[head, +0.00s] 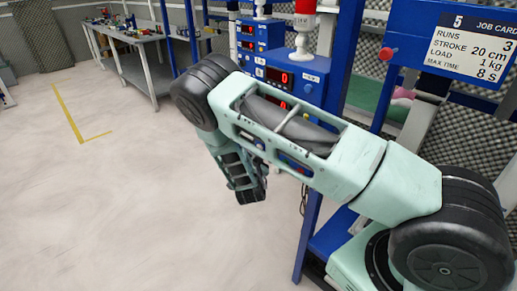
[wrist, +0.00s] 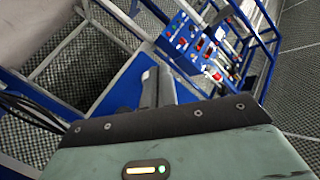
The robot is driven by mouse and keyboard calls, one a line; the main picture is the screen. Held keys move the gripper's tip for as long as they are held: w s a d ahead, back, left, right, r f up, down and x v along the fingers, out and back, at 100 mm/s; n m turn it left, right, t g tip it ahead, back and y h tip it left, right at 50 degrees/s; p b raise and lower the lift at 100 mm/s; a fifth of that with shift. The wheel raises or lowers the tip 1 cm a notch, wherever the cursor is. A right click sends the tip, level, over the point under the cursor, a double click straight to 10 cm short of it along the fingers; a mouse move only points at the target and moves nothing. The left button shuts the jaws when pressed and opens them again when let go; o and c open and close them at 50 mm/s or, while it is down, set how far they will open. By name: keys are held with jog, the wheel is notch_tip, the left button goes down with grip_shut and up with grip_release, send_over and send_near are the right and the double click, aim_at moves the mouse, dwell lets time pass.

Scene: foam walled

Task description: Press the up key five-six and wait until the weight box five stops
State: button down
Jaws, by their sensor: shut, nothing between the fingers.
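A job card (head: 472,45) marked 5 hangs at the upper right in the head view; it reads runs 3, stroke 20 cm, load 1 kg, max time 8 s. Left of it a blue control box (head: 312,66) shows a red 0 display (head: 284,79); my arm covers its lower part. I cannot pick out the up key five-six or weight box five. My gripper (wrist: 158,86) shows in the wrist view as two grey fingers together, shut and empty, over a blue surface (wrist: 122,88). Which key, if any, it faces cannot be told.
A second blue control box (head: 253,38) stands farther back. A blue frame with small red and white parts (wrist: 205,45) shows in the wrist view. A workbench (head: 128,62) with small items stands at the back left. The pale floor (head: 120,210) at left is clear, with yellow tape.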

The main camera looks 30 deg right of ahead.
jog(key=shift+d, duration=0.15)
jog(key=shift+w+d, duration=0.1)
jog(key=shift+d, duration=0.2)
